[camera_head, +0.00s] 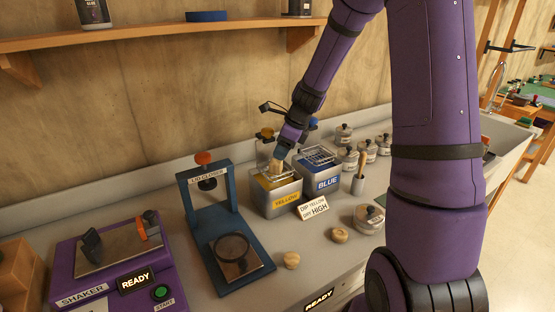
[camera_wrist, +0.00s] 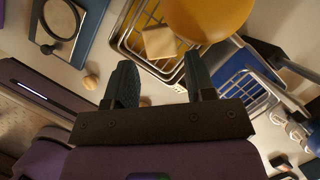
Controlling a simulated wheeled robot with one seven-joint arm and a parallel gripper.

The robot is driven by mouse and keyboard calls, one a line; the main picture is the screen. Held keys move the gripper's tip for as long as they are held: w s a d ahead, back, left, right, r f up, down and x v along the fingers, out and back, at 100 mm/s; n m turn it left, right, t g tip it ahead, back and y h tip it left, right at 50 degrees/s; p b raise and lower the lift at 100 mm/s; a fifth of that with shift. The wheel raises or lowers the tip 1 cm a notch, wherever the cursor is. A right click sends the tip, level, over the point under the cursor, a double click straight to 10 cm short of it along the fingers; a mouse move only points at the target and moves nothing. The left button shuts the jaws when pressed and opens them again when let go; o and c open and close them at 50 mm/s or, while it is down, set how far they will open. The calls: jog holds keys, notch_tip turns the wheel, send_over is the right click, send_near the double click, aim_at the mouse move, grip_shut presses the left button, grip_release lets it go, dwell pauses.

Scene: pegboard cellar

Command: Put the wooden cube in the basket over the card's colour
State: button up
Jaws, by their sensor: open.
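The wooden cube (camera_head: 276,168) is a pale block just below my gripper at the yellow tank (camera_head: 284,201). In the wrist view the cube (camera_wrist: 159,42) appears within the wire basket (camera_wrist: 127,40) over that tank, beyond my fingertips. My gripper (camera_wrist: 158,60) is open, its two dark fingers spread apart with nothing visible between them. In the head view my gripper (camera_head: 278,153) points down over the yellow tank. The card (camera_head: 313,207) in front of the tanks reads "DIP YELLOW DRY HIGH". How the cube rests in the basket is unclear.
The blue tank (camera_head: 326,182) with its own wire basket stands right of the yellow one. A large yellow knob (camera_wrist: 210,18) is close to the wrist camera. The lid closer (camera_head: 222,220) and shaker (camera_head: 112,262) stand left. Round wooden pieces (camera_head: 291,260) and lidded tins lie around.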

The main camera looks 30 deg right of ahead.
jog(key=s+a+r+n+h, duration=0.1)
jog(key=s+a+r+n, duration=0.1)
jog(key=s+r+n, duration=0.35)
jog(key=s+a+r+n, duration=0.2)
jog(key=r, duration=0.6)
jog(key=s+a+r+n, duration=0.2)
jog(key=s+n, duration=0.4)
jog(key=s, duration=0.1)
jog(key=s+a+r+n+t+h, duration=0.1)
jog(key=s+r+n, duration=0.2)
jog(key=s+n, duration=0.4)
jog(key=s+a+r+n+t+h, duration=0.1)
jog(key=s+a+r+n, duration=0.1)
jog(key=s+n, duration=0.4)
jog(key=shift+s+a+r, duration=0.35)
jog(key=shift+s+r, duration=0.15)
jog(key=shift+s, duration=0.75)
